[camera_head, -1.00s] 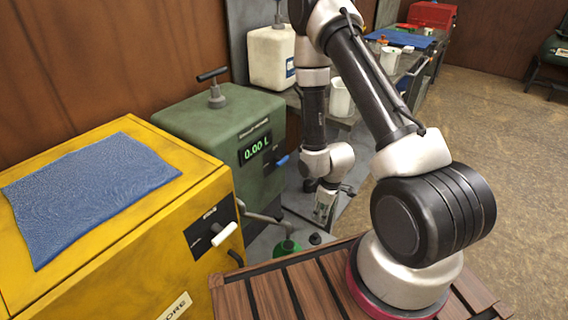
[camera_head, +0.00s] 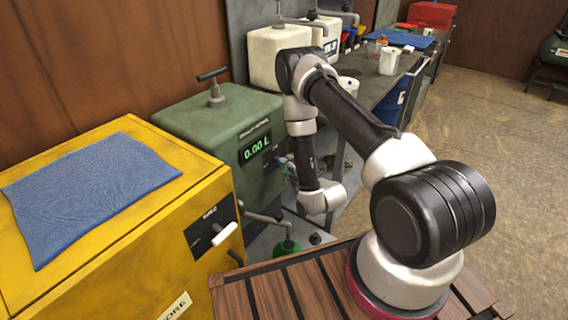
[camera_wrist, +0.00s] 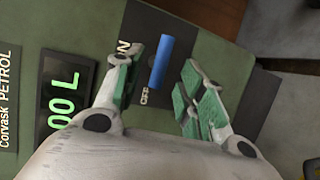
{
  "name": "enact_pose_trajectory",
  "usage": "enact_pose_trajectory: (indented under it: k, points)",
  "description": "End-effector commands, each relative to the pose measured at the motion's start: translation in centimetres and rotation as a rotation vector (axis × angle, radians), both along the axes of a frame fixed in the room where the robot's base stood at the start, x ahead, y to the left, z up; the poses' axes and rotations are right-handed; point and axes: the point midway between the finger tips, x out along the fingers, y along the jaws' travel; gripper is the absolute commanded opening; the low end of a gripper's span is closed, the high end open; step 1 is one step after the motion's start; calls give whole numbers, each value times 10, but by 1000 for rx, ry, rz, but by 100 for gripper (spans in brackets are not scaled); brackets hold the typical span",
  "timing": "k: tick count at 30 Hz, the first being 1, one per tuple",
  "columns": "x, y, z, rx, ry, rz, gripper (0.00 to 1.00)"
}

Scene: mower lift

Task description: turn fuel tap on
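The fuel tap is a short blue lever (camera_wrist: 160,62) on a dark plate on the green petrol dispenser (camera_head: 212,128). I cannot tell which setting the lever is at. My gripper (camera_wrist: 162,60) is open, with one finger on each side of the lever and a visible gap to each; I cannot tell how deep the fingertips reach. In the head view my gripper (camera_head: 290,170) is at the dispenser's front, mostly hidden by my wrist.
The dispenser display (camera_head: 255,147) reads 0.00 L. A yellow cabinet (camera_head: 120,235) with a blue cloth (camera_head: 90,190) stands at the left. A green container (camera_head: 288,248) sits low below the nozzle pipe. White canisters (camera_head: 280,55) and a bench (camera_head: 375,95) are behind.

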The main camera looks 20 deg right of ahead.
Motion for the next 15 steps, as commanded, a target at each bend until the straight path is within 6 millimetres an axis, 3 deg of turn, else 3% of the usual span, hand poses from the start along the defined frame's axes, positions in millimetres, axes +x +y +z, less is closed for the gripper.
enact_pose_trajectory:
  k: [6,15]
  points:
    - [30,6,-5,1,-1,-1,40]
    - [37,8,-7,2,1,-1,40]
